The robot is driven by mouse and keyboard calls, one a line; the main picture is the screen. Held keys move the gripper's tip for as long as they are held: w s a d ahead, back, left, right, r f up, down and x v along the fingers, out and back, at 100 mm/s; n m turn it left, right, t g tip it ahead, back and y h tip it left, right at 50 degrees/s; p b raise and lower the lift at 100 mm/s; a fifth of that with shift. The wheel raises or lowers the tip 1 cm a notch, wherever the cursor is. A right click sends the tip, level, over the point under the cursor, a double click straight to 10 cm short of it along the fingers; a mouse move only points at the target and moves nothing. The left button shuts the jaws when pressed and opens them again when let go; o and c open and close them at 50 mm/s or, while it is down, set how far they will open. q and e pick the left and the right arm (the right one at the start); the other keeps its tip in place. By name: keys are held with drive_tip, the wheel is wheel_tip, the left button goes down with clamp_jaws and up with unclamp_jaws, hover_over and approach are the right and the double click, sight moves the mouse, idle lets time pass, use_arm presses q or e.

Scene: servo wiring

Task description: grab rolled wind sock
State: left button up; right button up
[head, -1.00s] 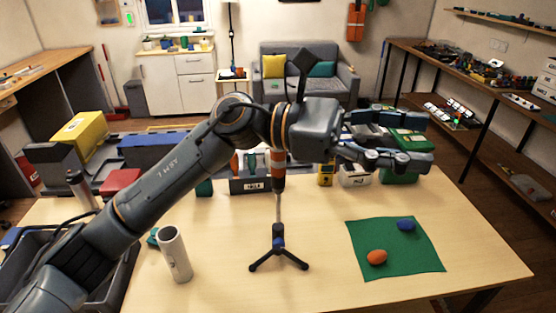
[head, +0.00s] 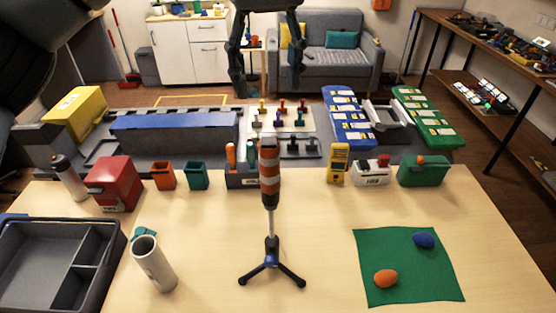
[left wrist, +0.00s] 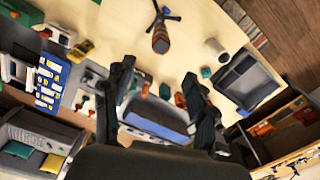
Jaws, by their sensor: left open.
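The rolled wind sock (head: 269,172) is a narrow orange, white and dark striped roll. It stands upright at the top of a small dark tripod stand (head: 271,262) in the middle of the table. It also shows near the top of the left wrist view (left wrist: 160,40), with its stand partly cut off. My left gripper (head: 267,88) points down with its fingers apart, empty. In the head view it appears above the sock and apart from it. The open fingers (left wrist: 158,76) also show in the left wrist view. My right gripper is not in view.
A white tube (head: 154,264) and a grey divided tray (head: 50,265) are at the left. A green mat (head: 405,285) with an orange and a blue lump lies at the right. Bins, boxes and holders line the table's back. The table around the stand is clear.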

use_arm(q)
hover_over(269, 140)
drive_tip(key=s, duration=0.1)
drive_tip(key=f, duration=0.5)
drive_tip(key=shift+s+a, duration=0.15)
drive_tip(key=shift+a, duration=0.2)
drive_tip(key=shift+w+d+f, duration=0.1)
drive_tip(key=shift+w+f, duration=0.1)
drive_tip(key=shift+f, duration=0.35)
drive_tip(key=shift+w+f, duration=0.15)
drive_tip(key=shift+f, duration=0.7)
drive_tip(key=shift+d+f+p, duration=0.1)
drive_tip(key=shift+f+p, duration=0.45)
drive_tip(key=shift+p, duration=0.1)
drive_tip(key=f, duration=0.1)
drive_tip(key=f+p, duration=0.1)
drive_tip(key=f, duration=0.1)
drive_tip(key=shift+w+d+f, duration=0.1)
drive_tip(key=shift+w+f, duration=0.15)
drive_tip(key=shift+f, duration=0.3)
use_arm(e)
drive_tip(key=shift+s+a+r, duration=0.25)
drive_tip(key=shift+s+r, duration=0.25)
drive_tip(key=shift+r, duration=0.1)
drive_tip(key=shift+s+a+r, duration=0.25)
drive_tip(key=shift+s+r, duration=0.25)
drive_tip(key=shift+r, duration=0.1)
